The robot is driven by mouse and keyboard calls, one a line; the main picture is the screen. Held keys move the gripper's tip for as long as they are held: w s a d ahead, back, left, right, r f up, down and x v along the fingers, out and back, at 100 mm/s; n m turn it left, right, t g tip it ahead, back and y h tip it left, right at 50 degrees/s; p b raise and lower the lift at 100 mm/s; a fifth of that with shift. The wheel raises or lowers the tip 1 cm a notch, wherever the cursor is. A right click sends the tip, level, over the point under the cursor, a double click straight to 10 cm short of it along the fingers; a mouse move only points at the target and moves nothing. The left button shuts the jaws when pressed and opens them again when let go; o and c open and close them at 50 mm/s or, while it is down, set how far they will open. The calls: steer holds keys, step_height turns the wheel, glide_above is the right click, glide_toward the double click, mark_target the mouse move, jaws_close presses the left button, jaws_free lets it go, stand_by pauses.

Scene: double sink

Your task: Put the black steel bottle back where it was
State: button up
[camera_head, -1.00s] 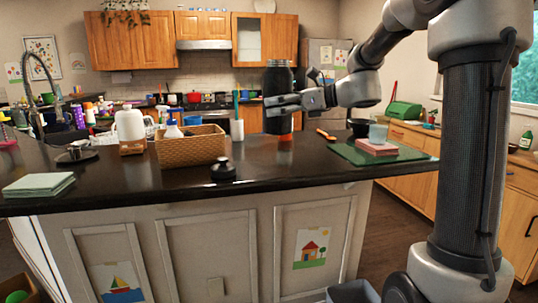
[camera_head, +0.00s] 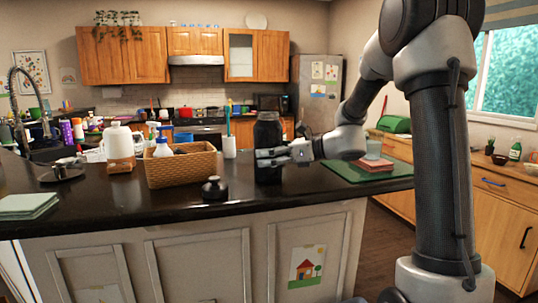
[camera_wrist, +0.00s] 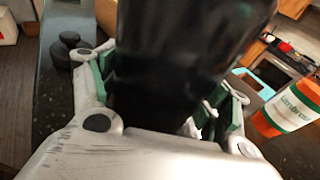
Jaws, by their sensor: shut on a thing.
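The black steel bottle (camera_head: 267,133) is upright over the dark island counter (camera_head: 130,212), right of the wicker basket. My gripper (camera_head: 270,157) reaches in from the right and is shut around the bottle's body. In the wrist view the black bottle (camera_wrist: 175,55) fills the middle between the green-padded fingers (camera_wrist: 170,105). Its base looks at or very near the counter top; I cannot tell whether it touches.
A small black lidded object (camera_head: 214,189) sits on the counter left of the bottle. A green mat (camera_head: 345,174) lies right. An orange-banded container (camera_wrist: 288,107) shows in the wrist view.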

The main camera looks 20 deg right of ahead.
steer(key=o, duration=1.7)
steer(key=shift+f, duration=0.1)
